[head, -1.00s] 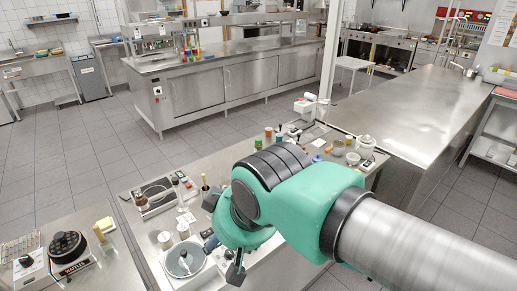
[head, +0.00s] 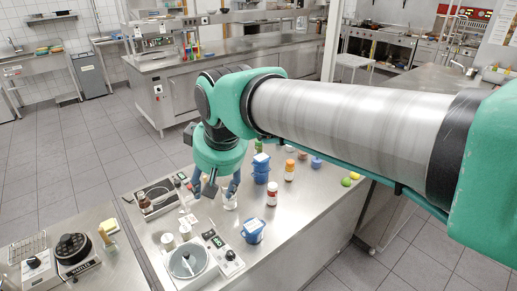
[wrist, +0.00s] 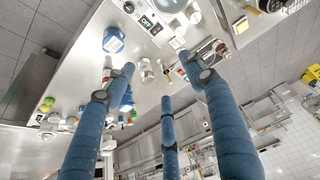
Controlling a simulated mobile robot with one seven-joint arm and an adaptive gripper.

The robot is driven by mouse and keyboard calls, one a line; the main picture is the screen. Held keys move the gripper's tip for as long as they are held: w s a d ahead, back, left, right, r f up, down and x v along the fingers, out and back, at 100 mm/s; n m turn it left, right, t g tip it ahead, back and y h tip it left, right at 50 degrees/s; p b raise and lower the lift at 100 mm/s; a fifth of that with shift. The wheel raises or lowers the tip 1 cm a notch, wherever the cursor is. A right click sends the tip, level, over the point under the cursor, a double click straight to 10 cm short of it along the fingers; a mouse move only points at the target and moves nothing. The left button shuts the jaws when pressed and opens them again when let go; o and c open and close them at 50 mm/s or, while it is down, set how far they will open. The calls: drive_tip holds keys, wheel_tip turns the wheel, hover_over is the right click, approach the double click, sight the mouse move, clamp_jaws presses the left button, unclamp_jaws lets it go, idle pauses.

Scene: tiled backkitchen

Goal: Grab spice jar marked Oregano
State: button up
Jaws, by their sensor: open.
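No label is readable as Oregano in either view. Possible spice jars on the steel counter are a red-capped jar (head: 272,194), an orange-capped jar (head: 289,171) and a dark bottle (head: 143,203). My gripper (head: 213,192) points down over the counter, left of the red-capped jar, with its fingers spread. A small clear jar (head: 230,201) shows at its right finger; contact cannot be told. In the wrist view my blue gripper fingers (wrist: 162,82) are apart, with a pale small jar (wrist: 147,73) beyond and between them. Nothing is held.
Blue tubs (head: 253,231) stand near the red-capped jar, with more blue tubs (head: 261,172) behind. Limes and a lemon (head: 349,179) lie to the right. The counter's front right is clear.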

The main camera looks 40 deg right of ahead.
drive_tip(key=w+d+r+g+p, duration=0.15)
drive_tip(key=w+d, duration=0.25)
drive_tip(key=w, duration=0.4)
drive_tip(key=w+d+r+p, duration=0.3)
drive_tip(key=w+d, duration=0.1)
drive_tip(key=w, duration=0.3)
drive_tip(key=g+p, duration=0.3)
drive_tip(key=p, duration=0.9)
hover_over(259, 149)
drive_tip(key=w, duration=0.1)
drive_tip(key=f, duration=2.2)
drive_tip(key=shift+w+d+f, duration=0.2)
drive_tip(key=shift+d+f, duration=0.05)
drive_tip(key=shift+f, duration=0.1)
drive_tip(key=shift+d+f, duration=0.3)
drive_tip(key=shift+f, duration=0.1)
drive_tip(key=shift+f, duration=4.3)
